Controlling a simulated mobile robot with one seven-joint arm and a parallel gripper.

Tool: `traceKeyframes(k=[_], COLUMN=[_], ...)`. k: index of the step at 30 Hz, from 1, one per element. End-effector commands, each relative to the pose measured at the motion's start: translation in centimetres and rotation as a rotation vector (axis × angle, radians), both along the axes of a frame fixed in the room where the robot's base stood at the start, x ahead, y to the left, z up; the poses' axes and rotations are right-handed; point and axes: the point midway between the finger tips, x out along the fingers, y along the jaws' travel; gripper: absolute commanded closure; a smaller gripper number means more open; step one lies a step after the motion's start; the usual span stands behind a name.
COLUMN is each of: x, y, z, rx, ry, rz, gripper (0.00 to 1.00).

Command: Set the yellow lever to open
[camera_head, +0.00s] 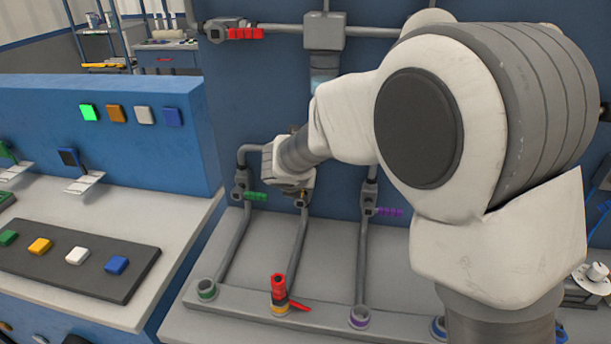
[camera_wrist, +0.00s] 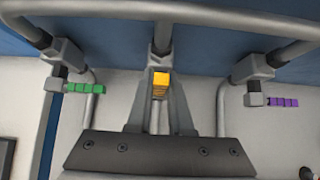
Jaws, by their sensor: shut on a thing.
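The yellow lever (camera_wrist: 160,82) shows between the two fingers of my gripper (camera_wrist: 161,84) in the wrist view. My gripper is shut on it. The lever points toward the wrist camera, below a grey valve on the middle pipe (camera_wrist: 161,38). In the head view, my wrist hides most of this valve, and only a small yellow bit (camera_head: 303,196) shows below it. My fingers are hard to make out there.
A green lever (camera_head: 255,196) and a purple lever (camera_head: 389,212) sit on the pipes to either side, both pointing right. A red lever (camera_head: 245,33) is higher up. A red upright piece (camera_head: 278,290) stands at a front pipe socket. A button console (camera_head: 105,135) is at left.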

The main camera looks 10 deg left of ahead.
Motion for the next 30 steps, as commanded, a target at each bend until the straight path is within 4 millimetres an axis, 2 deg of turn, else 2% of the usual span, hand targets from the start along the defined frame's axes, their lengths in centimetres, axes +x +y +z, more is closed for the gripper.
traceKeyframes(k=[18,19,23,30], x=[-0.01,-0.01,-0.01,-0.02], y=[0.23,0.23,0.23,0.21], z=[-0.08,-0.08,-0.08,-0.06], rx=[-0.039,-0.039,-0.038,-0.037], ry=[-0.002,-0.002,-0.002,-0.001], rz=[0.002,0.002,0.001,0.001], gripper=[1.00,0.76,0.53,0.51])
